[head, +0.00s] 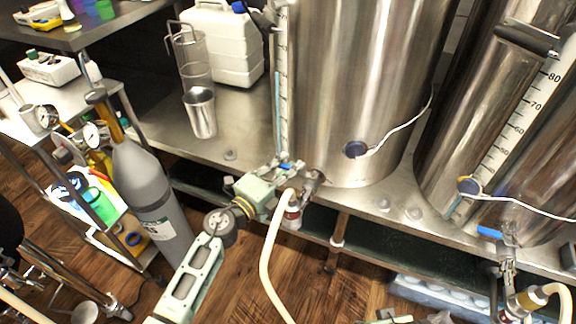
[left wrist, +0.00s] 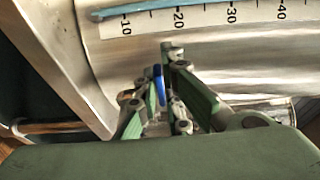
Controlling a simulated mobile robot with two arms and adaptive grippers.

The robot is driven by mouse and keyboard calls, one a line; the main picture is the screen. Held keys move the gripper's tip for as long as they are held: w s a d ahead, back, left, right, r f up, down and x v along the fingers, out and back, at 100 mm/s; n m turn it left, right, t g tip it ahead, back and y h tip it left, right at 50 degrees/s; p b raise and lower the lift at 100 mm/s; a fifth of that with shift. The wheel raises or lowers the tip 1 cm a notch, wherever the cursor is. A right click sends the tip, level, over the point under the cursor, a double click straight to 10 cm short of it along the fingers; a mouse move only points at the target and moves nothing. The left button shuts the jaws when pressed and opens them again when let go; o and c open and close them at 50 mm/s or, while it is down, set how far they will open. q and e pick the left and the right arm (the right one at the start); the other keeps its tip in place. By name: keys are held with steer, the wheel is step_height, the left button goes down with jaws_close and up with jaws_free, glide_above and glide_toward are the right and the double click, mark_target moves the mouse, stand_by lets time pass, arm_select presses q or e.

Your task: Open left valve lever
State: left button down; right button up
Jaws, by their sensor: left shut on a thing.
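The left valve (head: 312,180) sits low on the front of the left steel tank (head: 365,80). Its blue lever (head: 286,166) is mostly hidden by my left gripper (head: 280,171). In the left wrist view the blue lever (left wrist: 159,84) stands between the fingers of my left gripper (left wrist: 153,88), which is shut on it. A pale hose (head: 268,250) hangs down from the valve. A pale part at the bottom edge of the head view may be my right gripper (head: 392,318); its fingers cannot be made out.
A second tank (head: 480,100) stands at the right, with its own blue valve lever (head: 490,231) and hose. A grey gas cylinder (head: 150,180) and a cart are at the left. A steel cup (head: 200,112) and a white canister (head: 225,45) stand on the steel bench.

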arm_select(q)
steer(key=c, duration=1.9)
jaws_free()
steer(key=shift+o, duration=0.2)
steer(key=v, duration=1.2)
steer(key=shift+a, duration=0.1)
steer(key=shift+c, duration=0.6)
